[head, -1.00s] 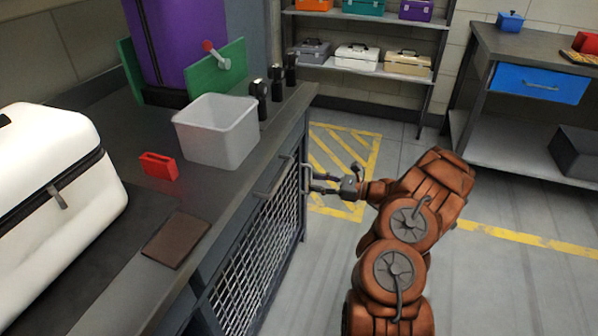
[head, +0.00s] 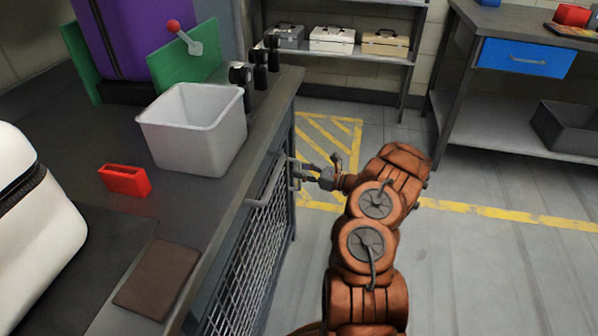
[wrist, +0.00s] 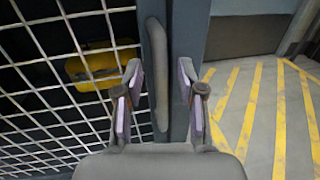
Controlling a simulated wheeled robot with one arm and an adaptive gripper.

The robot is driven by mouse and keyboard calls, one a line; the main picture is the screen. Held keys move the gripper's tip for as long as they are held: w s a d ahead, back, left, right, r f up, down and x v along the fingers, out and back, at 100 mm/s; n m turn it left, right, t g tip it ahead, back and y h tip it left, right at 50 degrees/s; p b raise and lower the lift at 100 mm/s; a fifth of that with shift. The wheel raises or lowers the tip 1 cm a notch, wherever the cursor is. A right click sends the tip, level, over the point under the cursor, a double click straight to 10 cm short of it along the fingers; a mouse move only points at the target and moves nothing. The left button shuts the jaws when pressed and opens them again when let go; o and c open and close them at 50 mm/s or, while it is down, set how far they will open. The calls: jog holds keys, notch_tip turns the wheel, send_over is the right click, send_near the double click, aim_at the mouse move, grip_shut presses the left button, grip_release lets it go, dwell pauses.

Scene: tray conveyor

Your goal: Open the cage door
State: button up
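The cage door (head: 262,255) is a white wire mesh panel in a dark frame on the counter's front, and it looks shut. It also fills the left of the wrist view (wrist: 60,75). Its upright grey handle (wrist: 157,75) stands on the frame at the mesh's right edge. My gripper (head: 306,174) is at the door's far end in the head view. In the wrist view my gripper (wrist: 160,82) is open, with one finger left and one right of the handle. I cannot tell whether either finger touches it. A yellow object (wrist: 100,65) shows behind the mesh.
The counter (head: 215,225) bears a grey bin (head: 195,135), a red holder (head: 125,180) and a white case (head: 35,210). A grey bar (head: 264,185) juts from its front edge. Floor with yellow stripes (head: 325,135) is clear right of the door.

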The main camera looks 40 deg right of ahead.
jog(key=shift+w+a, duration=0.3)
jog(key=shift+w, duration=0.2)
grip_shut()
dwell(0.4)
